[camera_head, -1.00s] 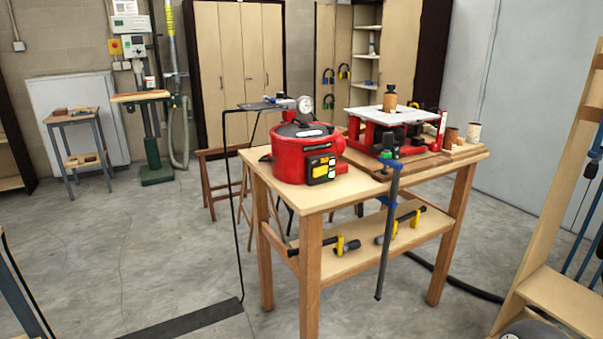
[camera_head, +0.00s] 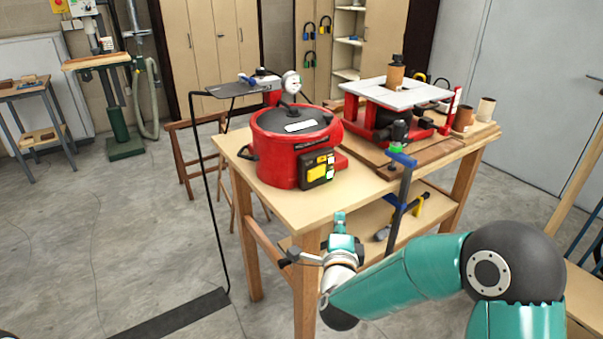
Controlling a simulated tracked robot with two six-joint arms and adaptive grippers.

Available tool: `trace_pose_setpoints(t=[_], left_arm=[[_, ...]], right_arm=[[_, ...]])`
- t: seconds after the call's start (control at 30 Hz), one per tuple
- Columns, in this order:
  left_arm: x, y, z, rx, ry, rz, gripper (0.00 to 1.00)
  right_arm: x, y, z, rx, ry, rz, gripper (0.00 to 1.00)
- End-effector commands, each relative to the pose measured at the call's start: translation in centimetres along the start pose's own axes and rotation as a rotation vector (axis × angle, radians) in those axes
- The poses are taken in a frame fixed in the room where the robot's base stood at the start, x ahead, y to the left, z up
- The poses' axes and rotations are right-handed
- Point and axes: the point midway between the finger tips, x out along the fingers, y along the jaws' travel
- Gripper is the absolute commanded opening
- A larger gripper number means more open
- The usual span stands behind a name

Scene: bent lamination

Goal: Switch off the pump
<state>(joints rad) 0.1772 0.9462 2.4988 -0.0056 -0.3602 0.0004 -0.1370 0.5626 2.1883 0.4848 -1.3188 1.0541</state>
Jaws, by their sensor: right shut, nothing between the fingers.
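A red, round pot-shaped unit (camera_head: 275,165) with a black lid stands on the near left part of the wooden workbench (camera_head: 240,160); I take it for the pump. A round gauge (camera_head: 291,82) rises behind its lid. A black control box (camera_head: 317,168) with yellow labels and small green and white parts is on its front right side. My right gripper (camera_head: 340,222) is shut and empty, in front of the bench's front edge and lower in the picture than the control box, apart from it. My left gripper is out of view.
A red machine with a white top (camera_head: 398,93) stands at the back right of the bench. A clamp (camera_head: 400,185) hangs at the bench's front edge. A thin black stand (camera_head: 206,160) rises left of the bench. Open floor lies at the left.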

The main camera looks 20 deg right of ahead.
Motion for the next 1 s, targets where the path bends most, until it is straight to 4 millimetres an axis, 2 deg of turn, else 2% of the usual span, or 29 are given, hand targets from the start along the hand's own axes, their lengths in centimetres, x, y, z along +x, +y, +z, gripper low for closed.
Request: trace_pose_setpoints(t=[0.03, 0.1, 0.2, 0.63, 0.77, 1.0], left_arm=[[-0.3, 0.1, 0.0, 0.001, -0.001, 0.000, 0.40], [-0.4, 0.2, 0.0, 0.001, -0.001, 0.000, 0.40], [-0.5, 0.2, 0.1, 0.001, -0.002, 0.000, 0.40], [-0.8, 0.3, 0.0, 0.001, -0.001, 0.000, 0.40], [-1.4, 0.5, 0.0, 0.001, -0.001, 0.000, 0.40], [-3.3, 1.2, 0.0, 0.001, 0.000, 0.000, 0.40]], right_arm=[[-0.2, -1.1, 0.8, 0.005, -0.016, -0.012, 0.00], [-0.4, -1.8, 2.1, 0.009, -0.039, -0.021, 0.00], [-0.5, -2.0, 3.2, 0.009, -0.060, -0.024, 0.00], [0.1, -2.0, 3.8, 0.007, -0.067, -0.023, 0.00], [1.5, -2.1, 3.8, 0.007, -0.066, -0.021, 0.00], [6.1, -2.4, 4.1, 0.007, -0.065, -0.022, 0.00]])
